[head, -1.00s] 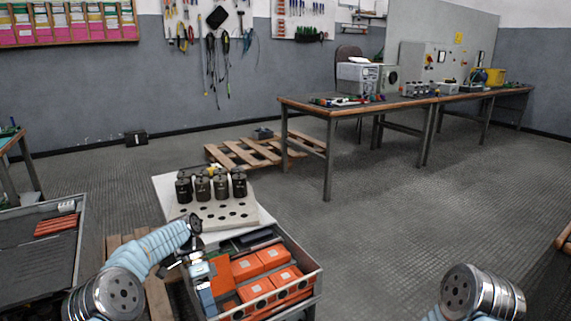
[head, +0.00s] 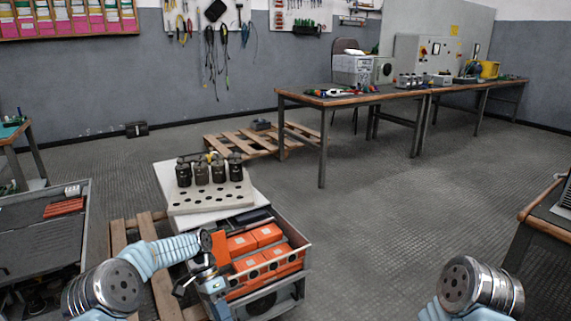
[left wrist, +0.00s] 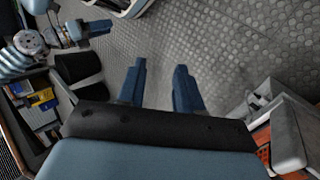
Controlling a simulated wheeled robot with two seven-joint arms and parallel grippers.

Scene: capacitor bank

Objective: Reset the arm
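My left arm (head: 165,252) comes in from the left in the head view, with its elbow bent. My left gripper (left wrist: 160,68) shows in the left wrist view with two blue fingers apart and bare floor between them. In the head view it hangs at the left front corner of the cart with the orange boxes. My right arm (head: 478,288) shows at the lower right of the head view only as a metal joint and pale blue sleeve. Its gripper is outside that view. Blue and dark arm parts (left wrist: 85,32) at the upper left of the left wrist view are unclear.
A cart bin (head: 304,255) holds orange boxes (head: 268,235). Behind it, a perforated white plate (head: 212,198) carries several black capacitors (head: 202,172). A grey cart (head: 40,225) stands left, a bench (head: 545,215) right. Open floor (head: 390,215) lies between.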

